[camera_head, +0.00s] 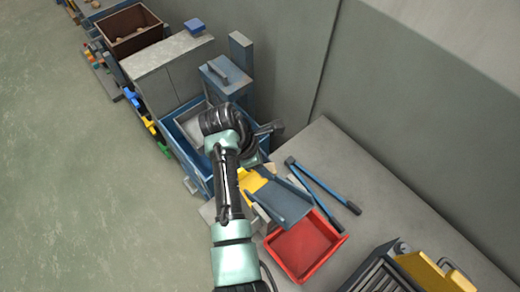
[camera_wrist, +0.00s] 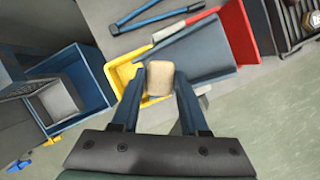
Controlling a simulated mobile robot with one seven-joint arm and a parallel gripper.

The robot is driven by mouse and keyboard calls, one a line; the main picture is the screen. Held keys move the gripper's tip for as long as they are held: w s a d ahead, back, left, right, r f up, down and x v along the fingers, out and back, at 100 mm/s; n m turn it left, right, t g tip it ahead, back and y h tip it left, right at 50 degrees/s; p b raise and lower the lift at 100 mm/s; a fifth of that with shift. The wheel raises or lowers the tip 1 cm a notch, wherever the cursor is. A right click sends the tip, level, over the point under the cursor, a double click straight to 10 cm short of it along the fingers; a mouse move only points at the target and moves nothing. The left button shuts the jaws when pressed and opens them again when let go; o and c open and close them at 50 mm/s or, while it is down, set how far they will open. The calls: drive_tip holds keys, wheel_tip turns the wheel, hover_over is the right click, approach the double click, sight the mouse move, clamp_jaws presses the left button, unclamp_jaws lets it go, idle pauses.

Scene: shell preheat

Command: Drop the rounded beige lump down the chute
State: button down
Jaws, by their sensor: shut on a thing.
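My gripper (camera_wrist: 160,80) is shut on the rounded beige lump (camera_wrist: 158,77), which sits between its two dark blue fingers in the wrist view. Behind the lump in that view are a yellow part (camera_wrist: 124,72) and the grey-blue sloping chute (camera_wrist: 195,52). The chute (camera_head: 284,203) also shows in the head view, tilted down towards a red tray (camera_head: 303,250). The lump and the fingertips cannot be made out in the head view, where my arm covers that area. I cannot tell how high the lump is above the chute.
A blue-handled long tool (camera_head: 325,185) lies on the grey bench (camera_head: 400,212) near the wall. A blue bin (camera_head: 177,137) and grey cabinets (camera_head: 170,72) stand left of the chute. A brown box (camera_head: 130,30) is at the far left, and a ribbed dark unit (camera_head: 380,277) at the lower right.

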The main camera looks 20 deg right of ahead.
drive_tip(key=shift+s+f+b, duration=0.2)
drive_tip(key=shift+f+b, duration=0.2)
drive_tip(key=shift+b, duration=0.1)
wheel_tip(320, 180, down, 8)
drive_tip(key=b, duration=0.9)
drive_tip(key=shift+f+b, duration=0.1)
drive_tip(key=shift+b, duration=0.25)
drive_tip(key=shift+c, duration=1.7)
unclamp_jaws()
drive_tip(key=s+p+v, duration=0.1)
drive_tip(key=p+v, duration=0.1)
drive_tip(key=v, duration=1.1)
drive_tip(key=shift+w, duration=0.45)
